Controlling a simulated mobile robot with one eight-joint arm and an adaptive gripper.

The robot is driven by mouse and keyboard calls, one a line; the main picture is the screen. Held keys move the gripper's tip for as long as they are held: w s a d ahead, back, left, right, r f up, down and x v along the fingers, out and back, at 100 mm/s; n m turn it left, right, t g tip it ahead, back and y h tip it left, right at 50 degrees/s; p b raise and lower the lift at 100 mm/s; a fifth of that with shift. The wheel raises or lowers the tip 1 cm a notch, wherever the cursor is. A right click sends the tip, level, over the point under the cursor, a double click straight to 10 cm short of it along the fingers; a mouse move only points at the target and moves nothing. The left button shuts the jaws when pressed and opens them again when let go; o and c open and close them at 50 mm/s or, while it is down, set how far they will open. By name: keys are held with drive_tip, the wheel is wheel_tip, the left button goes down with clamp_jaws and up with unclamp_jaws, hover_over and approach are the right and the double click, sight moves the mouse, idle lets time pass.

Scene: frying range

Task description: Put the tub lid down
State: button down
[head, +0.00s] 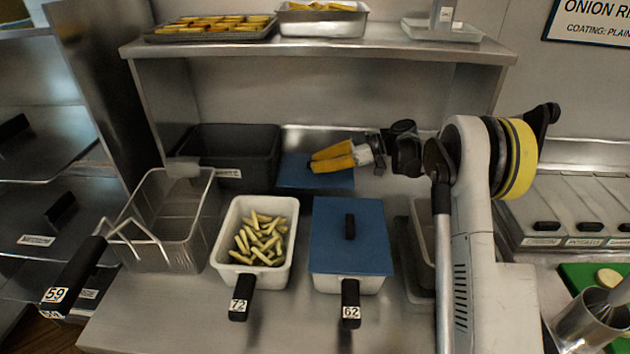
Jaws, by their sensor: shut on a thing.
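My gripper (313,162), with yellow fingers, is shut on the blue tub lid (293,180) at the back of the counter, right of the dark bin. The fingers cover the lid's middle, so its knob is hidden. I cannot tell whether the lid touches the counter. The white tub marked 72 (219,262) stands open in front with cut fries (260,238) in it. The tub marked 62 (345,284) beside it wears another blue lid (372,245) with a black handle.
A dark bin (228,140) stands at the back left. An empty wire fry basket (180,215) is left of tub 72. A shelf (330,47) with trays of food runs above the back. My arm covers part of a metal pan (420,235) right of tub 62.

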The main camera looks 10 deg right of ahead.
sight(315, 175)
drive_tip(key=shift+w+a+f, duration=0.35)
drive_tip(key=shift+f, duration=0.1)
wheel_tip(315, 175, down, 4)
drive_tip(key=shift+r+b, duration=0.1)
drive_tip(key=shift+b, duration=1)
drive_tip(key=shift+r, duration=0.1)
drive_tip(key=c, duration=1.5)
unclamp_jaws()
